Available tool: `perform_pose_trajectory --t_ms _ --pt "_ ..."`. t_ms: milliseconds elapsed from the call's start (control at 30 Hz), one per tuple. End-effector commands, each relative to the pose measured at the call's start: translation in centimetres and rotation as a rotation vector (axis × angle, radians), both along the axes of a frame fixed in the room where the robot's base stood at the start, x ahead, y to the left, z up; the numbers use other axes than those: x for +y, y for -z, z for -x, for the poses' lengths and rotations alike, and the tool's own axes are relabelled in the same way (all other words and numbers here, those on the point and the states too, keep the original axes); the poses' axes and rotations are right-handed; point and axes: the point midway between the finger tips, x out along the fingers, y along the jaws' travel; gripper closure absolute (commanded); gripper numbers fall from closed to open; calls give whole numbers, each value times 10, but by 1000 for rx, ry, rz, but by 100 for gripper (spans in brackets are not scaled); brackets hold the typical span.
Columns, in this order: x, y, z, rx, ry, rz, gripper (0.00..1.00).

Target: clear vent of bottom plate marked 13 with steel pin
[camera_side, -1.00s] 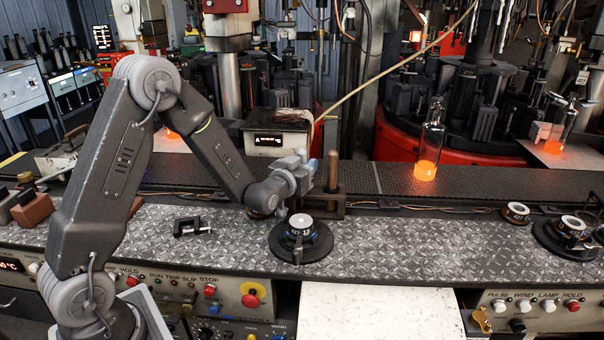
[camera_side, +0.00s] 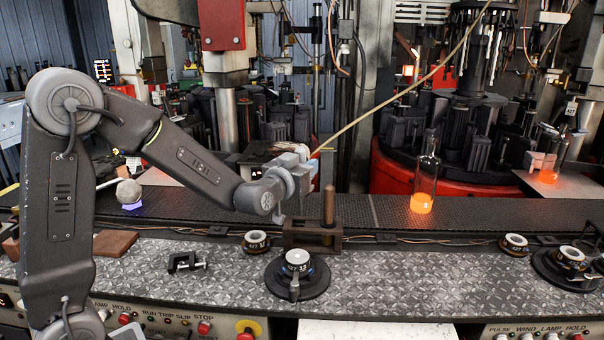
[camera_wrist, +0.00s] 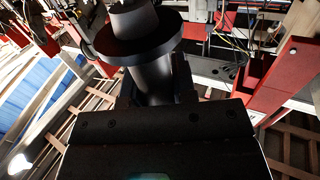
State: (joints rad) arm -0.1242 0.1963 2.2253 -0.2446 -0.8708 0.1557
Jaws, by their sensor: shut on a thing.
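My gripper (camera_side: 296,168) hangs above and slightly left of a brown block (camera_side: 314,236) with an upright rod (camera_side: 328,206) in it. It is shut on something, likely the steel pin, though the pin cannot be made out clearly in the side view. In the wrist view, a dark flanged cylindrical part (camera_wrist: 140,38) stands out in front of a dark bar. A pale-topped plate (camera_side: 297,258) sits on a dark round stand (camera_side: 311,288) at centre. A small ring-like plate (camera_side: 256,241) lies left of it. Their markings are too small to read surely, and no vent is discernible.
Another ring plate (camera_side: 514,243) and a second stand with a plate (camera_side: 571,256) are at right. A black clamp (camera_side: 187,262) lies left. A glowing bottle (camera_side: 424,175) stands on the conveyor (camera_side: 470,213). Bench space between the centre and right stands is clear.

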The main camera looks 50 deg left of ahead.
Motion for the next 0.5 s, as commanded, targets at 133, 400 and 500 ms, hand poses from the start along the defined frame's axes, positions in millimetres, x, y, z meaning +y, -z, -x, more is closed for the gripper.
perform_pose_trajectory --t_ms 133,400,500 --pt "-34 -7 30 1 5 0 98" --pt "-49 -2 52 10 -5 -3 98" --pt "-49 7 51 13 -6 -3 98"
